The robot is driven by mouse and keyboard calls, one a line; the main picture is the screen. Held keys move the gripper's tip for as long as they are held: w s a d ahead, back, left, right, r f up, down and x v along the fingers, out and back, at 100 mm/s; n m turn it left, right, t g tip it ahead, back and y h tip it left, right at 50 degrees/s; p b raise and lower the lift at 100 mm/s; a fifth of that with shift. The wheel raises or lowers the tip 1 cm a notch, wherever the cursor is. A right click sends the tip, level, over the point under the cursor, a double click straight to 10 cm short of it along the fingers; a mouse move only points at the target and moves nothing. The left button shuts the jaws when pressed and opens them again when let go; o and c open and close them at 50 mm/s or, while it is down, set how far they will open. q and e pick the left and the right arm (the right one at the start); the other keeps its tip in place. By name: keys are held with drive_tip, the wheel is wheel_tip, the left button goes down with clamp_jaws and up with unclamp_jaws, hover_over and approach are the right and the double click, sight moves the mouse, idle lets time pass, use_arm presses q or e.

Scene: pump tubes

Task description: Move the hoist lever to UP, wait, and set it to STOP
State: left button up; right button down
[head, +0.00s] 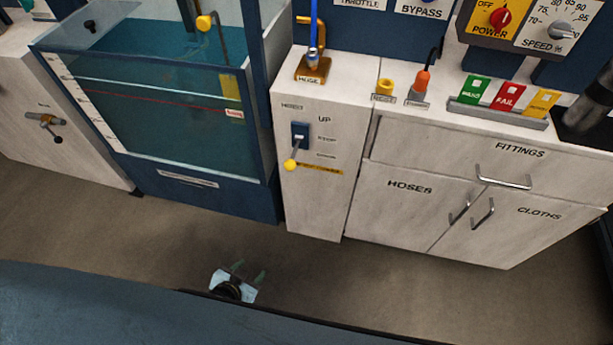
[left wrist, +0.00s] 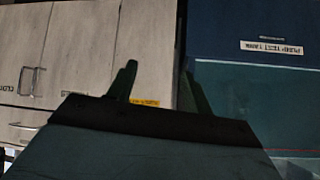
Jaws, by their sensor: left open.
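The hoist lever (head: 294,155) sticks out of a blue plate (head: 300,131) on the white cabinet's front panel, and its yellow knob (head: 290,165) hangs low and toward me. UP is printed beside the plate at the top, with two smaller labels below it; I cannot tell which one the lever is set to. My left gripper (head: 249,272) is open and empty, low in front of the cabinets and well apart from the lever. In the left wrist view its fingers (left wrist: 158,88) stand apart before the panel with the yellow strip (left wrist: 144,103); the lever is not visible there.
A water tank (head: 170,110) on a blue base stands left of the lever panel. Cabinet doors with metal handles (head: 484,211) are to its right. The floor in front is clear.

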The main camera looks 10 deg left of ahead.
use_arm(q)
drive_tip(key=w+d+r+t+b, duration=0.2)
drive_tip(key=w+r+t+b, duration=0.2)
drive_tip(key=w+r, duration=0.3)
drive_tip(key=m+t+h+b, duration=0.2)
drive_tip(key=t+h+b, duration=0.15)
drive_tip(key=b, duration=0.25)
approach(288, 167)
drive_tip(key=shift+t+y, duration=0.45)
drive_tip(key=b+x, duration=0.1)
drive_tip(key=x, duration=0.2)
drive_tip(key=f+x, duration=0.1)
drive_tip(key=x, duration=0.2)
drive_tip(key=b+x, duration=0.1)
drive_tip(key=x, duration=0.3)
drive_tip(key=shift+s+d+f+b, duration=0.1)
drive_tip(key=shift+d+f+b, duration=0.15)
drive_tip(key=shift+b, duration=0.1)
drive_tip(key=shift+x, duration=0.85)
use_arm(e)
drive_tip(key=w+a+r+t, duration=0.1)
drive_tip(key=w+r, duration=0.2)
drive_tip(key=r, duration=0.5)
drive_tip(key=w+a+r+t, duration=0.1)
drive_tip(key=w+a+r, duration=0.1)
drive_tip(key=r, duration=0.6)
drive_tip(key=shift+w+y, duration=0.3)
drive_tip(key=shift+w, duration=0.35)
use_arm(q)
clamp_jaws()
